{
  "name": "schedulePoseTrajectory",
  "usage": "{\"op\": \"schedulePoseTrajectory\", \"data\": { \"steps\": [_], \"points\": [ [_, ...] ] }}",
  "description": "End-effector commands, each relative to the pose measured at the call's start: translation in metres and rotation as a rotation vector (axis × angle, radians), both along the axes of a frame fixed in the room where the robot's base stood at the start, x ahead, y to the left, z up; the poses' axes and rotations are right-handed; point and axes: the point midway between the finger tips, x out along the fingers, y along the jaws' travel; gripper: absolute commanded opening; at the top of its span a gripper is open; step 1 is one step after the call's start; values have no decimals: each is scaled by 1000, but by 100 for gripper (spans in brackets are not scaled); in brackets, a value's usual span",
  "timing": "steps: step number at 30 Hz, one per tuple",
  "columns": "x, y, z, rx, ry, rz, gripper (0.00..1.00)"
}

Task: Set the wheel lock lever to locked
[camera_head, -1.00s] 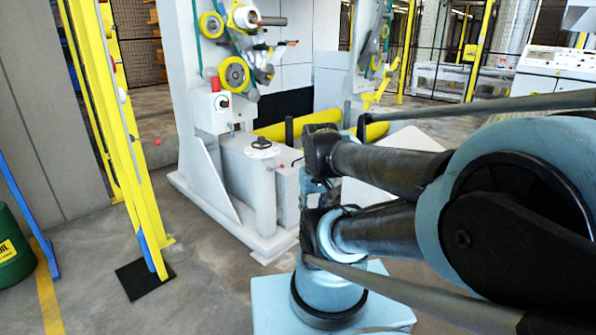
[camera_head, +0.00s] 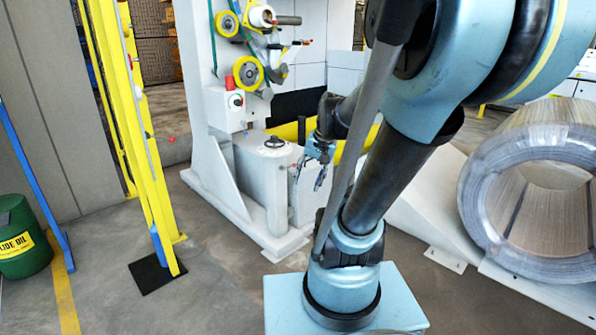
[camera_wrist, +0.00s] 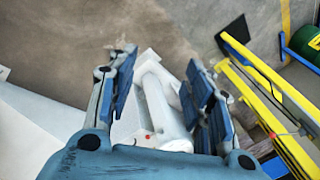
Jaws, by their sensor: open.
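The likely wheel lock lever shows as a small red knob (camera_head: 296,166) beside the white pedestal (camera_head: 268,205), which carries a black handwheel (camera_head: 273,142). The lever's arm is too small to make out, and its setting cannot be read. In the wrist view the red knob (camera_wrist: 148,137) shows low between the fingers, in front of the white pedestal (camera_wrist: 157,100). My gripper (camera_head: 309,177) is open and empty, just right of the pedestal and close to the knob in the head view. The wrist view shows its two fingers (camera_wrist: 160,65) spread apart, with no contact on the knob visible.
A white machine frame (camera_head: 205,110) with yellow rollers (camera_head: 248,69) stands behind the pedestal. A yellow post (camera_head: 140,130) and green drum (camera_head: 22,235) are at left. A large coil (camera_head: 480,190) is at right. Floor between post and machine is clear.

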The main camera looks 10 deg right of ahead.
Motion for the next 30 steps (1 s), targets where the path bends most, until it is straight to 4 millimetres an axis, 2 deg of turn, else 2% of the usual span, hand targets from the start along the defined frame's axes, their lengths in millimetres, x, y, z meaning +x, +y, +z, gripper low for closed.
{"op": "schedulePoseTrajectory", "data": {
  "steps": [1, 6, 15, 23, 30],
  "points": [
    [15, 2, 4, 30, 2, -30, 47],
    [60, 8, 14, 135, 13, -131, 47],
    [143, 10, 22, 324, 40, -305, 47],
    [216, 4, 18, 491, 75, -448, 47],
    [280, -9, 4, 648, 113, -573, 47]
  ]
}}
